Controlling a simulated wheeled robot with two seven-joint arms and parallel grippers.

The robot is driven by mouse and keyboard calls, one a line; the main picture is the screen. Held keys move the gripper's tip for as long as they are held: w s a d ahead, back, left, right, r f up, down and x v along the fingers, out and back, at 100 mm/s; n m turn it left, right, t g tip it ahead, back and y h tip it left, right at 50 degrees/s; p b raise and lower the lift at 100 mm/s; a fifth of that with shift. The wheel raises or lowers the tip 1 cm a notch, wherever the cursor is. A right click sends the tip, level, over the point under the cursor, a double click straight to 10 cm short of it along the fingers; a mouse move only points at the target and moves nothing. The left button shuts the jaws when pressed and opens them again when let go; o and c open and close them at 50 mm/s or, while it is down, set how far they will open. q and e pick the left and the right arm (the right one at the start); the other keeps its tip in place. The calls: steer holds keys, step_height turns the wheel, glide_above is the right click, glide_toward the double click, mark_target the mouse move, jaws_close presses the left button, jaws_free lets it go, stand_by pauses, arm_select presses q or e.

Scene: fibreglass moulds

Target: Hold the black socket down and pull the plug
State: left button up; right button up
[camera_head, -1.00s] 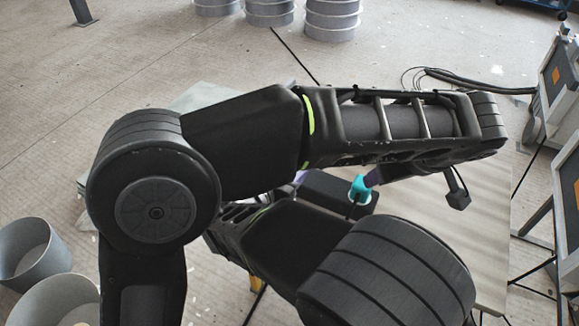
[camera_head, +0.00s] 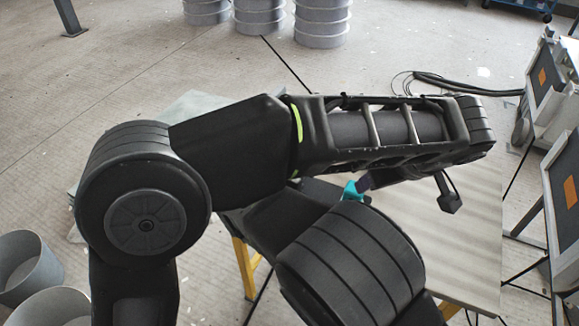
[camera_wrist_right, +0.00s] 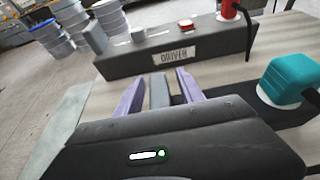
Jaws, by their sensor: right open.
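The teal plug (camera_wrist_right: 290,82) stands in a white round outlet on the black socket (camera_wrist_right: 262,117), right of my right gripper in the right wrist view. In the head view the plug (camera_head: 351,191) shows between my arms; the socket (camera_head: 322,187) is mostly hidden. My right gripper (camera_wrist_right: 158,88) is open, its purple fingers spread. A dark grey block (camera_wrist_right: 159,92) shows between them; I cannot tell whether it is part of the socket. My left gripper (camera_head: 365,182) appears close to the plug in the head view, mostly hidden under my left wrist; its jaws are unclear.
A long dark box (camera_wrist_right: 185,55) with a white label, a red button (camera_wrist_right: 186,23) and a red plug (camera_wrist_right: 230,9) lies beyond my right gripper. The pale tabletop (camera_head: 465,240) is bare at the right. Grey drums (camera_head: 322,22) stand far back.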

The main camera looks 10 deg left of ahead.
steer(key=shift+w, duration=0.1)
steer(key=shift+c, duration=0.4)
jaws_close()
stand_by(1.0)
